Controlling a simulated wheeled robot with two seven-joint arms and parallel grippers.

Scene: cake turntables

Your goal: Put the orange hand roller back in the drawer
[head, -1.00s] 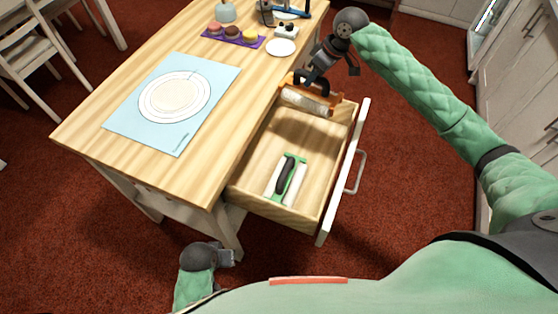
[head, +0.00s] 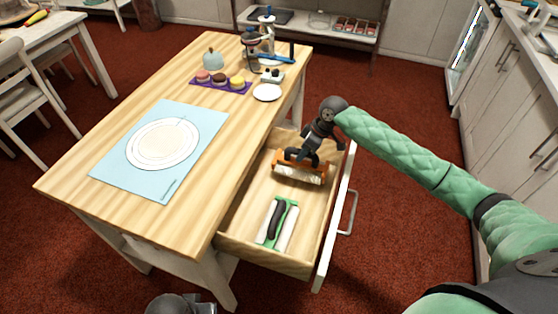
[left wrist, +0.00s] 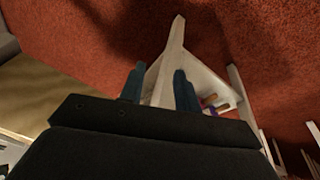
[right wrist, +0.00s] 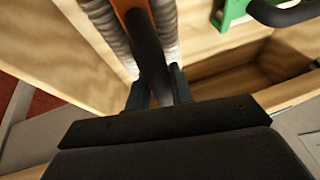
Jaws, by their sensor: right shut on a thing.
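The orange hand roller (head: 299,171) has an orange frame, a dark handle and pale rollers. It is over the far part of the open drawer (head: 249,209). My right gripper (head: 303,155) is shut on its handle; the handle (right wrist: 150,52) also shows between the fingers in the right wrist view. Whether the roller touches the drawer floor I cannot tell. A green hand roller (head: 277,222) lies in the near part of the drawer. My left gripper (left wrist: 158,85) is open and empty in the left wrist view, beside the table legs; the head view shows only part of that arm.
The wooden table (head: 85,205) carries a blue mat (head: 112,178) with a white disc, a purple tray (head: 216,87) of cakes and a white plate (head: 267,92). The drawer's white front (head: 328,235) stands pulled out. Cabinets (head: 513,95) stand at the right.

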